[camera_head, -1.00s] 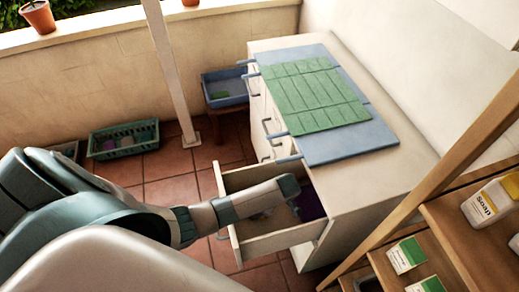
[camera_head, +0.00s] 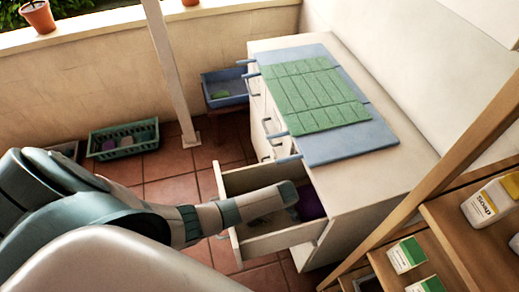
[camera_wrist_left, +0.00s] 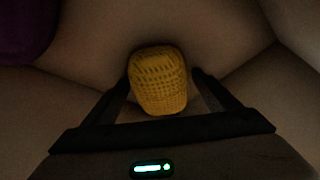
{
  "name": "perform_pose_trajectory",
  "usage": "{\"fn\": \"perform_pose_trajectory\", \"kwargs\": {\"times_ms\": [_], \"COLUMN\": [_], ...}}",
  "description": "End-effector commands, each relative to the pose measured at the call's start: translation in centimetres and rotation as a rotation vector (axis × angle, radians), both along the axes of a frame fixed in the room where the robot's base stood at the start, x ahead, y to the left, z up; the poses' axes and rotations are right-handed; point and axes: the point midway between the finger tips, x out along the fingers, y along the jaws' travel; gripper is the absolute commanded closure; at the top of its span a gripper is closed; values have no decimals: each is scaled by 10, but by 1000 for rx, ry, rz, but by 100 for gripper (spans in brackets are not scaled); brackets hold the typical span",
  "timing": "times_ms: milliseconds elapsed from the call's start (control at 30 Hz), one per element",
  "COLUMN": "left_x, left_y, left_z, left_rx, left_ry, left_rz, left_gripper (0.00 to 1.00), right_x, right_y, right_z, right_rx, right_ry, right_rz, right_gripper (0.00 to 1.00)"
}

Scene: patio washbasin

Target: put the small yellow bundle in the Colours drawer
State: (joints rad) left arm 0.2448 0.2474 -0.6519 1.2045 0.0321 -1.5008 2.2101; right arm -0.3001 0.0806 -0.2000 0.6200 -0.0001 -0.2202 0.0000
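The small yellow bundle (camera_wrist_left: 158,80) has a woven look and sits between the fingertips of my left gripper (camera_wrist_left: 161,82) in the left wrist view. In the head view my left gripper (camera_head: 288,192) reaches down into the open drawer (camera_head: 268,243); the bundle is hidden there. No label shows on this drawer. A purple thing (camera_head: 311,204) lies inside at the right, also in the wrist view's upper left corner (camera_wrist_left: 25,30). My right gripper is out of view.
The white cabinet (camera_head: 385,185) carries a blue mat and a green slatted mat (camera_head: 310,95). A green basket (camera_head: 123,140) stands on the floor and a blue tray (camera_head: 224,88) at the back. Wooden shelves with soap (camera_head: 492,203) stand at the right.

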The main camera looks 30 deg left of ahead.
Motion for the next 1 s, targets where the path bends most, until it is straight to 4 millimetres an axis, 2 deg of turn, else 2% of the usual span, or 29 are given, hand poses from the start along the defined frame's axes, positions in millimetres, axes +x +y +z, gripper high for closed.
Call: {"fn": "perform_pose_trajectory", "kwargs": {"times_ms": [467, 667, 1000], "left_x": [1, 2, 3], "left_y": [-3, -12, -34], "left_z": [9, 30, 84], "left_rx": [-1, -3, -3], "left_ry": [-1, -2, -3], "left_rz": [0, -1, 1], "left_gripper": [19, 19, 19], "right_x": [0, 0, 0], "right_y": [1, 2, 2], "right_z": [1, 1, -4], "right_rx": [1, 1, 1], "right_ry": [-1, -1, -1], "right_rz": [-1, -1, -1], "right_gripper": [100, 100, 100]}}
